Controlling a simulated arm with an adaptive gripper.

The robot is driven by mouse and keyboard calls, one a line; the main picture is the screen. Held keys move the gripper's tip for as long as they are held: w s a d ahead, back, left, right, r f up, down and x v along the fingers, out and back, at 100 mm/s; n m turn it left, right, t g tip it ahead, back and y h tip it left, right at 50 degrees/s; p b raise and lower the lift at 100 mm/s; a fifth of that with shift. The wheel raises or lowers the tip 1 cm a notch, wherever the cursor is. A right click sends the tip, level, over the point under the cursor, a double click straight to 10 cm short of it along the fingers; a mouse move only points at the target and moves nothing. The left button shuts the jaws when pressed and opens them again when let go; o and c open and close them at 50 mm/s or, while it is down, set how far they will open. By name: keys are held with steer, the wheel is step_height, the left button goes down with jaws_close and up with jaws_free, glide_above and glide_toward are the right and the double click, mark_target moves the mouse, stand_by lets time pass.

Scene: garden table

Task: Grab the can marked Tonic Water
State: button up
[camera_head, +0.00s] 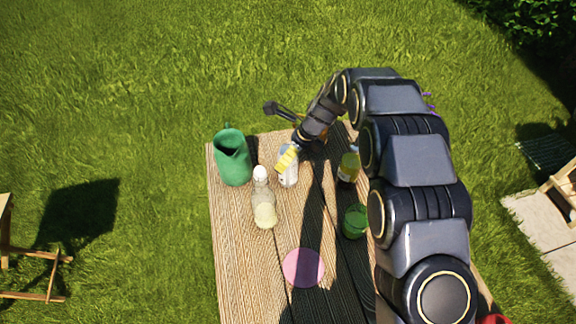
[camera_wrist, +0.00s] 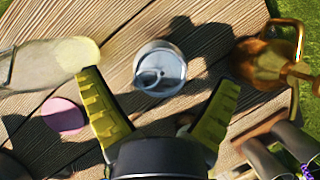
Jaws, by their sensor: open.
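A silvery can (camera_head: 289,178) stands upright on the wooden table, partly hidden by my gripper in the head view. Its round metal top with pull tab (camera_wrist: 160,68) shows in the wrist view; I cannot read any label. My gripper (camera_head: 287,158) has yellow fingers and is at the can's upper part. In the wrist view the fingers (camera_wrist: 159,80) are spread apart, with the can's top in the gap beyond and between the tips. No contact with the can is visible.
A clear bottle with a white cap (camera_head: 264,208) stands close in front-left of the can. A green jug (camera_head: 232,160) is at the left, a yellowish bottle (camera_head: 348,168) and green cup (camera_head: 355,221) at the right. A pink disc (camera_head: 303,267) lies nearer; the table around it is clear.

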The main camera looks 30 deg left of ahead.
steer(key=shift+x, duration=1.15)
steer(key=c, duration=1.2)
steer(key=shift+r, duration=0.1)
